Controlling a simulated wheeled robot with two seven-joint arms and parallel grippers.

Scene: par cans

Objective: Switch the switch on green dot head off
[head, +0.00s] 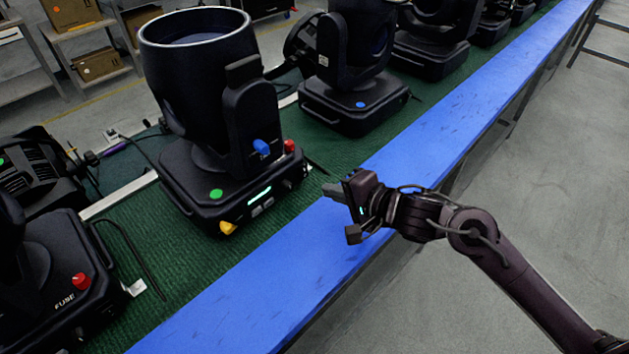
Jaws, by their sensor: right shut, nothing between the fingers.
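The green dot head is a black moving-head light with a big round barrel (205,85) on a square base (205,188). A green dot (216,193) is on the base top. A blue knob (261,146) is on the upright arm. Small grey parts sit below the lit strip; which is the switch I cannot tell. My right gripper (338,212) is shut and empty, over the blue edge right of the base, apart from it. My left gripper is out of view.
A blue strip (290,275) edges the green-covered table (190,255). A head with a blue dot (355,100) stands behind right, with more heads beyond. Another with a red FUSE knob (80,281) is at left front. Grey floor (560,160) is free at right.

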